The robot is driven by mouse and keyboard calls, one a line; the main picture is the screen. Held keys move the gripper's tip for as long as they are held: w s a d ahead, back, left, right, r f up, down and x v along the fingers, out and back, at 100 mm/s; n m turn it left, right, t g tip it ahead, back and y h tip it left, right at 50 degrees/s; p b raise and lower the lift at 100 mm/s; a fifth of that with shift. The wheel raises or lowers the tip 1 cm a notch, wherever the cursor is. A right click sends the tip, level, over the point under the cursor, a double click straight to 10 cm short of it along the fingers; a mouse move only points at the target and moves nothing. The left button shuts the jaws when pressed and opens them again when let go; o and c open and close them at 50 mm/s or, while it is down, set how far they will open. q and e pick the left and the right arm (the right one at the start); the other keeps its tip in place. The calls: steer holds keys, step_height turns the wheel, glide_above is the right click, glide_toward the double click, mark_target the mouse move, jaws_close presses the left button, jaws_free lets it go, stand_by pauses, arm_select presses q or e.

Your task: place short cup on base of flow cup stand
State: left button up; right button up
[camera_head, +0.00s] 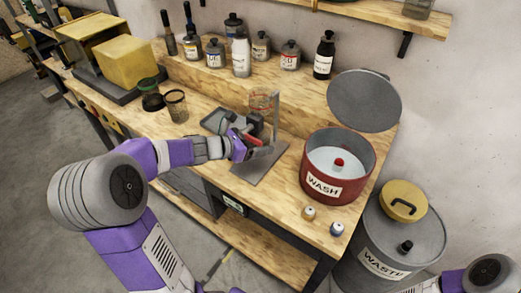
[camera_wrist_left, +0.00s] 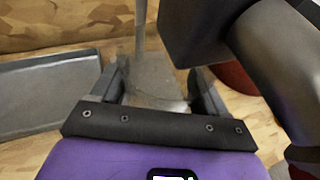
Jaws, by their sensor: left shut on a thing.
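The flow cup stand has a flat grey base (camera_head: 262,170) on the bench, an upright post (camera_head: 277,112) and a reddish holder (camera_head: 262,99) near its top. My left gripper (camera_head: 262,152) is low over the base, in front of the post. In the left wrist view my left gripper (camera_wrist_left: 160,92) is shut on the short cup (camera_wrist_left: 158,101), a faint clear shape between the fingers. The post (camera_wrist_left: 140,35) and base (camera_wrist_left: 150,70) show just beyond it. I cannot tell whether the cup touches the base. My right gripper is out of view.
A grey tray (camera_head: 216,121) lies left of the stand; it also shows in the wrist view (camera_wrist_left: 45,92). A red wash pot (camera_head: 316,185) with its lid raised stands close on the right. A dark glass (camera_head: 177,106) stands farther left. Bottles (camera_head: 241,57) line the back shelf.

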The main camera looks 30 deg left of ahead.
arm_select(q)
steer(key=shift+w+d+f+b, duration=0.2)
steer(key=shift+f+b, duration=0.35)
steer(key=shift+f, duration=0.3)
steer(key=shift+w+d+f+b, duration=0.15)
steer(key=shift+f+b, duration=0.35)
steer(key=shift+f, duration=0.35)
steer(key=shift+a, duration=0.1)
steer(key=shift+f, duration=0.25)
steer(key=o, duration=1.1)
steer(key=shift+r, duration=0.1)
